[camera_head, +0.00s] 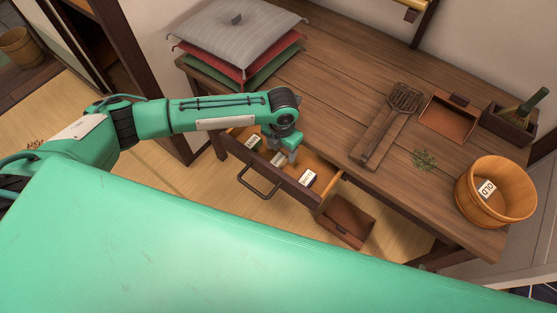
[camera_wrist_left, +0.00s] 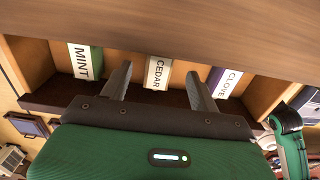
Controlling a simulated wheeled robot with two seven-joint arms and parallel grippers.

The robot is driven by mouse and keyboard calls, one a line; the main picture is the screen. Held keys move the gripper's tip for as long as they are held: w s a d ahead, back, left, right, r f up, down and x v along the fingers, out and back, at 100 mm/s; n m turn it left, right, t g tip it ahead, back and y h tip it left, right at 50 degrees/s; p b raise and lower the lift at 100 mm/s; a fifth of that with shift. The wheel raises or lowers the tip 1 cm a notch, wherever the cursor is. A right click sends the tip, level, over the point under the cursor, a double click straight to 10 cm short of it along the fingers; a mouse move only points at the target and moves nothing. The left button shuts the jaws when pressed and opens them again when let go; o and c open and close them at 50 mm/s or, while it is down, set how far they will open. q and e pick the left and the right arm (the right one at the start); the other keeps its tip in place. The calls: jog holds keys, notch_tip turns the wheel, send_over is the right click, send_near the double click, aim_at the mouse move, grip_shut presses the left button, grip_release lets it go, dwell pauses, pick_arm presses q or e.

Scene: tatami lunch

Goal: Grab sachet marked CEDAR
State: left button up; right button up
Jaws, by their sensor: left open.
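The CEDAR sachet (camera_wrist_left: 157,75), with a white label, lies in the open drawer between two others. In the head view the CEDAR sachet (camera_head: 279,158) is partly covered by my gripper. My left gripper (camera_head: 288,156) points down at the drawer. In the left wrist view my left gripper (camera_wrist_left: 158,84) is open, with one finger on each side of the CEDAR sachet in the picture; I cannot tell whether they touch it. The MINT sachet (camera_wrist_left: 85,61), with green on it, is to its left. The CLOVE sachet (camera_wrist_left: 224,82), with dark purple on it, is to its right.
The drawer (camera_head: 300,192) hangs out under the wooden table (camera_head: 330,85), whose top overhangs its back. Cushions (camera_head: 232,30) are stacked on the table. A wire grill tool (camera_head: 404,97), a tray (camera_head: 450,118), a brush (camera_head: 525,105) and a labelled wooden tub (camera_head: 500,205) stand right.

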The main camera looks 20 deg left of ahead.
aim_at(281, 157)
pick_arm(q)
notch_tip(281, 157, down, 4)
jog(key=shift+s+r, duration=0.1)
jog(key=shift+s, duration=0.05)
jog(key=c, duration=1.1)
jog(key=shift+o, duration=0.2)
jog(key=shift+r, duration=0.1)
